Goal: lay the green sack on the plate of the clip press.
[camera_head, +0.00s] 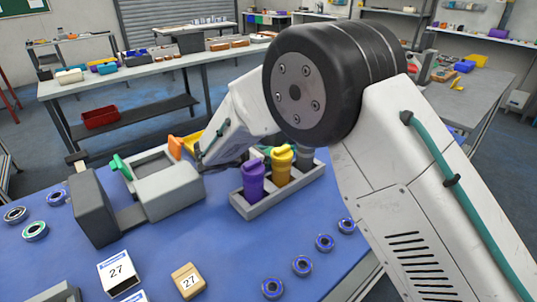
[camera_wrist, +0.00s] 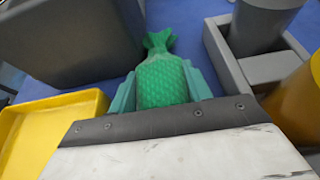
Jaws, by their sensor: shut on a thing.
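The green sack (camera_wrist: 163,82) shows in the wrist view, scaly-textured with a pinched, flared neck pointing away from me. My gripper (camera_wrist: 160,92) is shut on it, with a teal finger at each side. In the head view my arm hides most of the gripper and sack. A grey machine (camera_head: 170,196) with a darker upright block stands left of centre in the head view; it may be the clip press. My gripper is beyond the bottle rack, to the right of this machine. I cannot make out the plate clearly.
A grey rack (camera_head: 282,200) holds purple, yellow and grey bottles close to the gripper. A yellow tray (camera_wrist: 45,125) lies left of the sack, a large grey box (camera_wrist: 70,45) ahead left. Several rings and cartons marked 27 (camera_head: 118,279) lie on the blue table (camera_head: 215,245).

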